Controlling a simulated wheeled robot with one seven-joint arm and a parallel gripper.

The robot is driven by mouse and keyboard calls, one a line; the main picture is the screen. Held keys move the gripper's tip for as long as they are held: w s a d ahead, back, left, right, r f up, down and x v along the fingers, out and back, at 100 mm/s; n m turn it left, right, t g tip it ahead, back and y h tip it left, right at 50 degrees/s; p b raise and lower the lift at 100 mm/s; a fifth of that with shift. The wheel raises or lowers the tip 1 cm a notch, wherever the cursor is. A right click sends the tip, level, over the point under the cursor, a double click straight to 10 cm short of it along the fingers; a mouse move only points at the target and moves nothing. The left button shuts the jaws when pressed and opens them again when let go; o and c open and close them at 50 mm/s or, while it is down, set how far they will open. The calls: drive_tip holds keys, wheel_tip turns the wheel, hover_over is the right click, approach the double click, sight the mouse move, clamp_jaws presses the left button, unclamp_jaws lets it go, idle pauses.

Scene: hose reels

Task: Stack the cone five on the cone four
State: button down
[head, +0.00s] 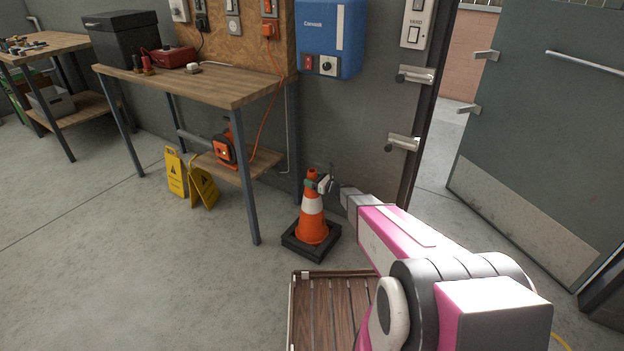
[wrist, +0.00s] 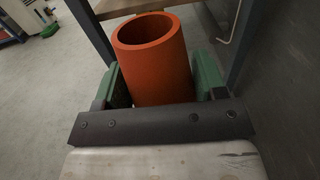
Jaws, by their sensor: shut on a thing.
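An orange and white traffic cone (head: 312,218) with a black square base stands upright on the floor by the wall. No number shows on it, and I cannot tell whether one cone or two nested cones stand there. My gripper (head: 318,184) is at the cone's top, its green fingers on either side of the neck. In the wrist view, the hollow orange cone top (wrist: 152,62) sits between the two green fingers of my gripper (wrist: 156,85), which are shut on it. The fingertips are partly hidden behind the cone top.
A wooden workbench (head: 195,83) stands left of the cone, its near leg close by. Two yellow floor signs (head: 202,187) stand beneath it. A slatted wooden platform (head: 335,305) lies in front of the cone. An open door (head: 545,130) is at right. The floor at left is clear.

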drive_tip(key=shift+f, duration=0.35)
drive_tip(key=shift+c, duration=0.6)
unclamp_jaws()
drive_tip(key=v, duration=1)
drive_tip(key=shift+s+d, duration=0.25)
drive_tip(key=shift+d, duration=0.1)
